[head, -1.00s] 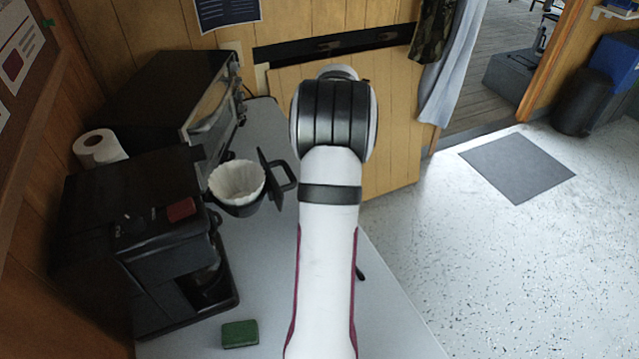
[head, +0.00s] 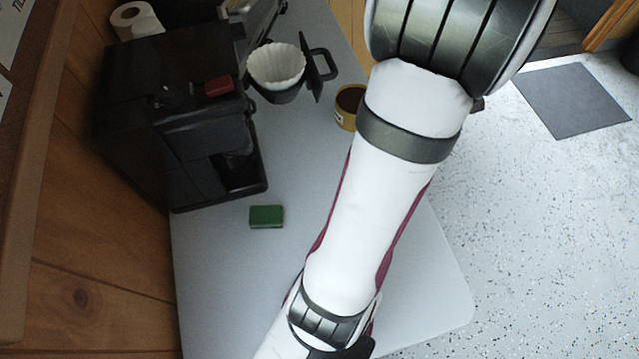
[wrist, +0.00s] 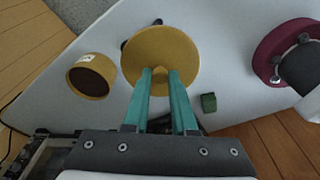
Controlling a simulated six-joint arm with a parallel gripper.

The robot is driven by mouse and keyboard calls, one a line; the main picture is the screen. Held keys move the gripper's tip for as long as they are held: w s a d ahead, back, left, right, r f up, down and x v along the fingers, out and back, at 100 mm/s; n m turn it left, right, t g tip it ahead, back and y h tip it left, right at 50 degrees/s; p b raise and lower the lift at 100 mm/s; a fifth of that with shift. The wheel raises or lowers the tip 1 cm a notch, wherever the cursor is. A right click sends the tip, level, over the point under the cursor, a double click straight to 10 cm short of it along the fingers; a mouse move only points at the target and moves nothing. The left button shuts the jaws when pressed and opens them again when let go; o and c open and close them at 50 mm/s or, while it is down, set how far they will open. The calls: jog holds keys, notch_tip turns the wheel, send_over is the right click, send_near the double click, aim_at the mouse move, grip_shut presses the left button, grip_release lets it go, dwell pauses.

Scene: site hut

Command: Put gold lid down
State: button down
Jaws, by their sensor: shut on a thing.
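The gold lid (wrist: 160,48) is a round disc in the wrist view. My gripper (wrist: 160,73) has its two teal fingers shut on the lid's knob. The lid is over the grey table; its height above it is hard to tell. The open gold can (wrist: 92,76) with dark brown contents stands to the left of the lid in the wrist view. In the head view the can (head: 346,119) is partly behind my arm, which hides my gripper and the lid.
A green sponge (head: 266,216) lies on the table (head: 225,270) before the black coffee maker (head: 170,110). A filter basket (head: 277,70) with a handle sits behind it. A small dark object (wrist: 126,44) shows beside the lid. The front of the table has free room.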

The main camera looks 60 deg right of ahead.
jog(key=a+f+n+y, duration=0.1)
jog(key=a+f+n, duration=0.2)
jog(key=a+n, duration=0.5)
jog(key=shift+m+g, duration=0.3)
jog(key=w+f, duration=0.2)
jog(key=w, duration=0.1)
jog(key=w+f, duration=0.2)
jog(key=w, duration=0.2)
jog(key=w+f, duration=0.2)
jog(key=w, duration=0.1)
jog(key=shift+w+a+f, duration=0.1)
jog(key=shift+w+a, duration=0.15)
jog(key=shift+a, duration=0.15)
jog(key=f, duration=0.4)
jog(key=shift+w+f, duration=0.1)
jog(key=shift+w, duration=0.1)
jog(key=shift+f, duration=0.15)
jog(key=c, duration=0.7)
grip_release()
